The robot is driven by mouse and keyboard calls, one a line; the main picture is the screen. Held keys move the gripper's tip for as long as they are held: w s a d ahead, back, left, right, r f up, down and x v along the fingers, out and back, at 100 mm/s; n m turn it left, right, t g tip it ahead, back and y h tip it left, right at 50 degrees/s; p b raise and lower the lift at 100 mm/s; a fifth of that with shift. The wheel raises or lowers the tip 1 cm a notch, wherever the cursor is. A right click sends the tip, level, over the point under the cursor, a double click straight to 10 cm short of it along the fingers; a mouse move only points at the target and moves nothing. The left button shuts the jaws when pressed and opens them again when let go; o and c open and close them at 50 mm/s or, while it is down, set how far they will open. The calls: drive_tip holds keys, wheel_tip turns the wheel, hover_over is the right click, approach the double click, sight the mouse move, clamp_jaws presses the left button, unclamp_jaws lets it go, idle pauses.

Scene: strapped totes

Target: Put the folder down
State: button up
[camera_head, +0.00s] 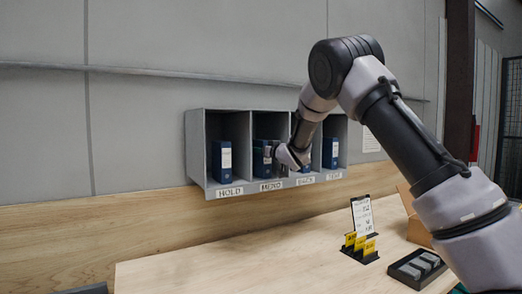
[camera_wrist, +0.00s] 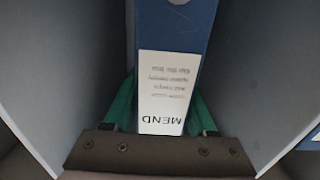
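A blue folder with a white label reading MEND stands upright in the second compartment of the wall rack, above the MEND tag, in the head view (camera_head: 262,158). Its spine fills the middle of the wrist view (camera_wrist: 176,28), with the label upside down. My gripper (camera_head: 273,153) reaches into that compartment from the right. In the wrist view its green fingers lie along both sides of the spine, close against it, so it appears shut on the folder. The folder's base and the compartment floor under it are hidden in the wrist view.
The grey rack (camera_head: 195,150) has tagged compartments with narrow dividers on both sides of my gripper. Other blue folders stand in the HOLD compartment (camera_head: 221,162) and the right-hand one (camera_head: 330,152). Below, the wooden table (camera_head: 220,265) holds yellow tabs (camera_head: 361,243) and a black tray (camera_head: 417,268).

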drive_tip(key=shift+o, duration=0.9)
drive_tip(key=shift+r, duration=0.15)
drive_tip(key=v, duration=1.2)
drive_tip(key=s+d+r+m+g+h, duration=0.1)
drive_tip(key=s+d+r+m+h, duration=0.15)
drive_tip(key=d, duration=0.45)
drive_tip(key=s+d+r+m+h, duration=0.1)
drive_tip(key=s+d+m+h, duration=0.2)
drive_tip(key=d, duration=0.4)
drive_tip(key=s+d+r+m+g+h, duration=0.1)
drive_tip(key=s+d+r+m+h, duration=0.1)
drive_tip(key=s+d, duration=0.4)
drive_tip(key=s+d+f+m+g, duration=0.1)
drive_tip(key=s+d+f+g, duration=0.1)
drive_tip(key=s, duration=1.1)
drive_tip(key=s+d+f+m+g, duration=0.2)
drive_tip(key=s+d+g, duration=0.2)
drive_tip(key=s, duration=1)
drive_tip(key=shift+d+f, duration=0.15)
drive_tip(key=shift+f, duration=0.05)
